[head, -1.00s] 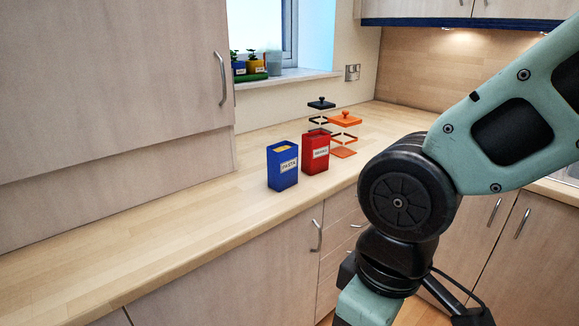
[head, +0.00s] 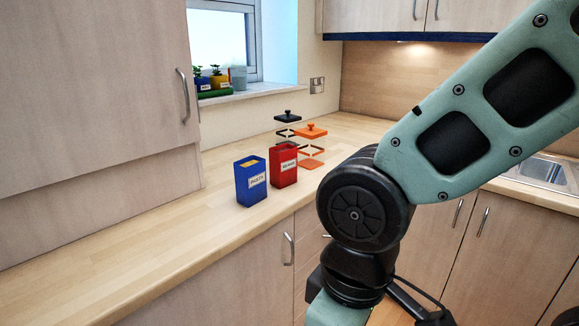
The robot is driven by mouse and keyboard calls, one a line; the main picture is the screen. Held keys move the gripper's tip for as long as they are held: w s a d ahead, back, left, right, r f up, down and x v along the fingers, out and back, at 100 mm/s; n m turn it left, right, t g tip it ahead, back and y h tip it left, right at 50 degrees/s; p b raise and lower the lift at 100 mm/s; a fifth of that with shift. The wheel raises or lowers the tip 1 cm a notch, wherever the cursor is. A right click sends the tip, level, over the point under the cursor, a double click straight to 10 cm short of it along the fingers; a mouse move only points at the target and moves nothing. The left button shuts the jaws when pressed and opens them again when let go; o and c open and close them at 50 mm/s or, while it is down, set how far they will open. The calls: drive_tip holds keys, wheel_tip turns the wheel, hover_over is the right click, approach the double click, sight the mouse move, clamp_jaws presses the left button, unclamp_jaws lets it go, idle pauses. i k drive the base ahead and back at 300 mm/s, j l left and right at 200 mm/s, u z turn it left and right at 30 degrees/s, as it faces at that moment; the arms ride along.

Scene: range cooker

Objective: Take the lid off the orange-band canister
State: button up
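The orange-band canister (head: 312,150) stands on the wooden counter. Its walls look clear, with an orange band around the middle and an orange base. Its orange lid (head: 311,131) with a round knob sits on top. A similar clear canister with a black band and a black lid (head: 287,116) stands just behind it to the left. My arm fills the right side of the head view, well apart from the canister. My gripper is out of view below the frame.
A blue PASTA box (head: 250,181) and a red box (head: 283,166) stand in front of the canisters, to the left. The counter (head: 110,228) is clear farther left. Potted plants (head: 210,84) sit on the windowsill. A sink (head: 545,170) is at the right.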

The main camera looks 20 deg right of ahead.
sight(309, 132)
drive_tip(key=u, duration=0.3)
drive_tip(key=i+l+u, duration=0.25)
drive_tip(key=u, duration=0.15)
drive_tip(key=i+l+u, duration=0.15)
drive_tip(key=l+u, duration=0.3)
